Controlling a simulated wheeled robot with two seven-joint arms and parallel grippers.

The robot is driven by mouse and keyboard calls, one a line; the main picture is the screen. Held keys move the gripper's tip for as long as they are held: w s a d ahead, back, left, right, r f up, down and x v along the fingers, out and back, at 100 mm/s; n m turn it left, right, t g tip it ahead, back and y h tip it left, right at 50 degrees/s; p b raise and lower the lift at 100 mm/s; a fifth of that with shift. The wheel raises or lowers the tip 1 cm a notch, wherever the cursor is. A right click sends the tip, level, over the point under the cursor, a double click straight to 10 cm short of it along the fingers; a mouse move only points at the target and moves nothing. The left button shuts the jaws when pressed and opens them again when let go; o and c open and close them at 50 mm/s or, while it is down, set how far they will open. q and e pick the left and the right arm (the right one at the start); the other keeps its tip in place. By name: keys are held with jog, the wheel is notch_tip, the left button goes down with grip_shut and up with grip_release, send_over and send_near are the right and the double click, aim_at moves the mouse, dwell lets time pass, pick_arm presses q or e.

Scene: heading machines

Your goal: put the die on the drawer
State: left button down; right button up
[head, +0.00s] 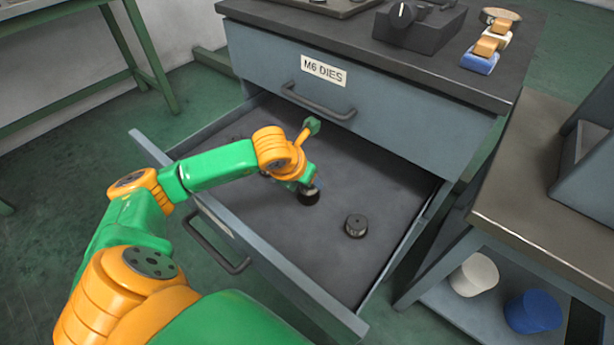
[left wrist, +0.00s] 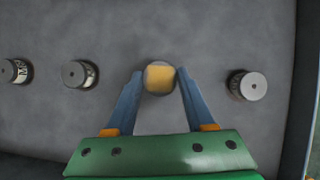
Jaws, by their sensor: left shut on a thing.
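The lower drawer (head: 270,240) of the grey cabinet is pulled open. My left gripper (head: 309,186) reaches down into it and is shut on a dark round die (head: 308,198). In the left wrist view the fingers (left wrist: 158,84) close on both sides of this die (left wrist: 160,78), whose top looks orange. Whether it touches the drawer floor I cannot tell. Another die (head: 356,226) stands free in the drawer. The left wrist view shows more dies, two to the left (left wrist: 80,74) (left wrist: 14,71) and one to the right (left wrist: 248,86). My right gripper is not in view.
The closed upper drawer (head: 380,105) is labelled M6 DIES. The cabinet top (head: 340,30) holds a dark device (head: 420,25) and orange, white and blue pieces (head: 485,48). A bench (head: 530,190) stands at the right, with white and blue containers below.

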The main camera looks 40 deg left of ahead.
aim_at(307, 188)
pick_arm(q)
notch_tip(307, 188, down, 3)
jog(key=shift+a+f, duration=0.1)
jog(key=shift+c, duration=1.3)
grip_release()
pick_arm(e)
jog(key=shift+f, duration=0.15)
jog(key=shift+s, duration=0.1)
pick_arm(q)
jog(key=shift+s+r, duration=0.15)
jog(key=shift+r, duration=0.15)
jog(key=p+v, duration=0.1)
jog(key=v, duration=1)
jog(key=shift+s+r+p, duration=0.15)
jog(key=shift+r+p, duration=0.05)
jog(key=shift+p, duration=0.2)
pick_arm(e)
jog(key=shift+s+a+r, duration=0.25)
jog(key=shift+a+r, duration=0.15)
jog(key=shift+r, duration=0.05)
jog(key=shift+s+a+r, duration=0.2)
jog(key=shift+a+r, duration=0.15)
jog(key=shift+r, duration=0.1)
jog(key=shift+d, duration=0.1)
